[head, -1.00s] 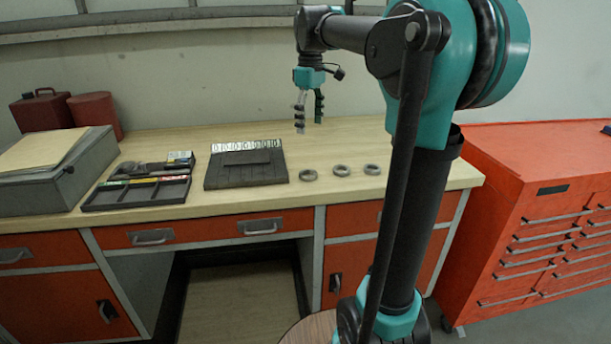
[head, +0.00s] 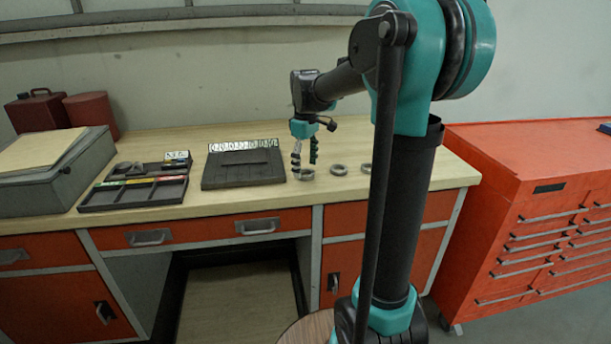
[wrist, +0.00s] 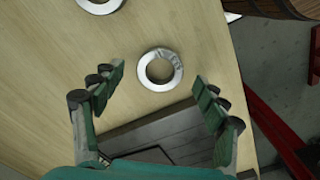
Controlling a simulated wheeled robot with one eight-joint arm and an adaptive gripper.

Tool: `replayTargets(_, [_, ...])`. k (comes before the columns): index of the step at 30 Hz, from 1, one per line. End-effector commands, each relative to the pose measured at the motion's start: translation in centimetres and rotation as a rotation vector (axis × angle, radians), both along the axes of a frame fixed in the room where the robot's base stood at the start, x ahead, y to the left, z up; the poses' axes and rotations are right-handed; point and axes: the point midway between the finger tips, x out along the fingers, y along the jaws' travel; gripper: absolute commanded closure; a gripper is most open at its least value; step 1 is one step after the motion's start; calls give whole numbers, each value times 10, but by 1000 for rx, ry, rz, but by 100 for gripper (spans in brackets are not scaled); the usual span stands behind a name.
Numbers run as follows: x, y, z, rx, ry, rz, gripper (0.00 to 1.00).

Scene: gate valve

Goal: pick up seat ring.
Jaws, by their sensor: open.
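A row of grey metal seat rings lies on the wooden workbench. The left one (head: 307,178) is beside the dark block, the middle one (head: 339,174) is to its right, and the right one (head: 364,168) is partly hidden by my arm. My gripper (head: 304,166) is open, pointing down just above the left ring. In the wrist view, this ring (wrist: 161,86) lies between and slightly beyond the spread fingertips (wrist: 158,78), with neither finger visibly touching it. Another ring (wrist: 100,8) is cut off at the top edge.
The dark block (head: 220,178) with a numbered white strip is left of the rings. A black compartment tray (head: 135,197) and a grey box (head: 45,190) stand farther left. A red drawer cabinet (head: 540,230) is to the right. Bare bench top lies in front of the rings.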

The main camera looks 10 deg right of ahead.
Motion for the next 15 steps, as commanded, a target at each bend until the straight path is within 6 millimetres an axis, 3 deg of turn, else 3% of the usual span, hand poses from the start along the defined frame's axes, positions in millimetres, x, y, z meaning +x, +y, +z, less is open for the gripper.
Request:
replayTargets(4, [0,0,-12,0,0,0,27])
replayTargets(11, [0,0,-13,0,0,0,27])
replayTargets(15, [0,0,-13,0,0,0,43])
